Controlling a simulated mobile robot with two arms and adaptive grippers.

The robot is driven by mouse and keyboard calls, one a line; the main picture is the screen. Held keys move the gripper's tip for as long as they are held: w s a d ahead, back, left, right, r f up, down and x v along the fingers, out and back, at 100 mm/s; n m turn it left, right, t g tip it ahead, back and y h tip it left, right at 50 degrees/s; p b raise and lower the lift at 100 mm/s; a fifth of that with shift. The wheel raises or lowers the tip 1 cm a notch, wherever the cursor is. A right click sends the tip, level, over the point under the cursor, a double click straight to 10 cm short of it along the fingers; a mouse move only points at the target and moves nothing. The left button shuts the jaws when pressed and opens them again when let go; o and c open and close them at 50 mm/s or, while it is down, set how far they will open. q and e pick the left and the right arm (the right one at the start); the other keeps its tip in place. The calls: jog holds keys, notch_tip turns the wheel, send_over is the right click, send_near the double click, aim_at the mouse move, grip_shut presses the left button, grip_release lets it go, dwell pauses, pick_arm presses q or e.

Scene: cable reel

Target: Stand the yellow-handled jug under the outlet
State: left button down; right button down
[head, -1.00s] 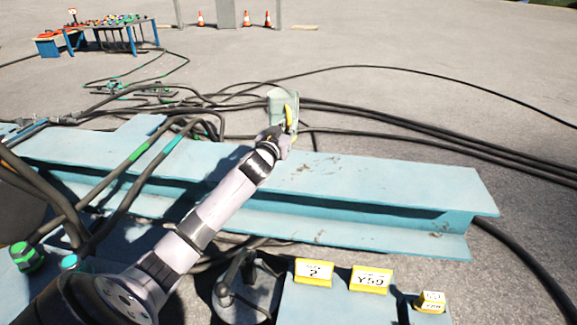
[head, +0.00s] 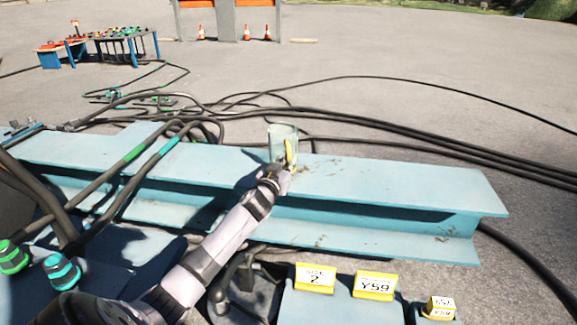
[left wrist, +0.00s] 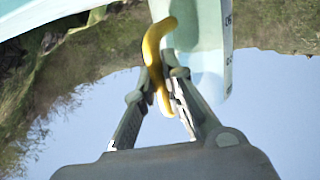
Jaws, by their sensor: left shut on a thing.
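The clear, pale green jug (head: 276,136) is upright in the middle of the head view, in front of the blue steel beam's far edge. Its yellow handle (head: 289,153) faces me. My left gripper (head: 284,170) is shut on the handle. In the left wrist view, the two fingers (left wrist: 162,72) pinch the curved yellow handle (left wrist: 154,45). The jug's wall (left wrist: 212,45) with dark markings is beside them. I cannot tell whether the jug's base touches the beam. I cannot make out the outlet. My right gripper is not in view.
The long blue beam (head: 400,184) crosses the middle, its top mostly bare with some dirt. Black hoses (head: 390,118) run behind it and over its left part. Yellow-framed signs (head: 315,278) stand in front. A tool table (head: 125,40) is far back left.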

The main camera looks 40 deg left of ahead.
pick_arm(q)
jog(key=shift+r, duration=0.1)
jog(key=c, duration=1.7)
grip_release()
